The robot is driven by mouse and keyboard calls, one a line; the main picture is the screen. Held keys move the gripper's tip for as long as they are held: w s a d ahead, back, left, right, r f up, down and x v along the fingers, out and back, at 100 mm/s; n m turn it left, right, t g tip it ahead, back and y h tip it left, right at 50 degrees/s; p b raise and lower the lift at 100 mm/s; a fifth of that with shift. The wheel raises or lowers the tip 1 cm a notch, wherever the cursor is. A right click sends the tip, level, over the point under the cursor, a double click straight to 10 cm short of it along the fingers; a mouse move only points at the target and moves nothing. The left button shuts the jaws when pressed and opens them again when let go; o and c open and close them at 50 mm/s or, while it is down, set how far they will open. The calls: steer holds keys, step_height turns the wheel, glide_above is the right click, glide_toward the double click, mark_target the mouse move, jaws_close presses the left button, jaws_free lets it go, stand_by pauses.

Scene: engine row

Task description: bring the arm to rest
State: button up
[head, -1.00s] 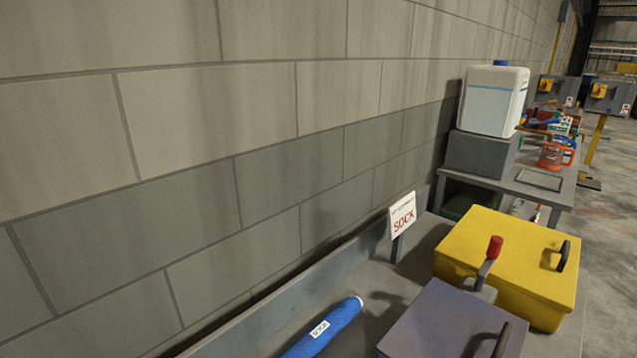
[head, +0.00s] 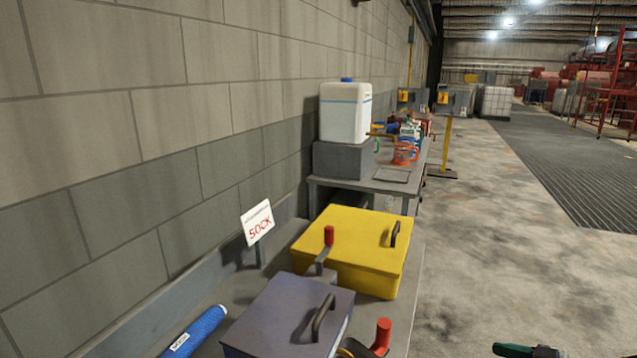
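My arm and gripper cannot be made out for certain in the head view. A dark green and black piece (head: 528,350) shows at the bottom edge, right of the bench, cut off by the frame. I cannot tell what it belongs to.
A bench along the block wall (head: 120,130) holds a yellow lidded box (head: 365,240), a purple-grey lidded box (head: 285,312), a blue sock roll (head: 195,332) and a SOCK sign (head: 257,223). A white canister (head: 345,112) stands beyond. The concrete floor (head: 490,230) at right is open.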

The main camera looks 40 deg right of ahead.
steer(key=w+a+f+g+y, duration=0.1)
steer(key=w+a+f+g, duration=0.3)
steer(key=a, duration=0.4)
steer(key=w+a+f+g+y, duration=0.1)
steer(key=w+a+f+g, duration=0.1)
steer(key=a+f+g, duration=0.35)
steer(key=s+a+f+g+h, duration=0.1)
steer(key=s+a+f, duration=0.1)
steer(key=a, duration=0.6)
steer(key=s+a+f+g+h, duration=0.1)
steer(key=s+a+f+g, duration=0.1)
steer(key=a, duration=0.6)
steer(key=shift+s+f, duration=0.15)
steer(key=shift+f, duration=0.05)
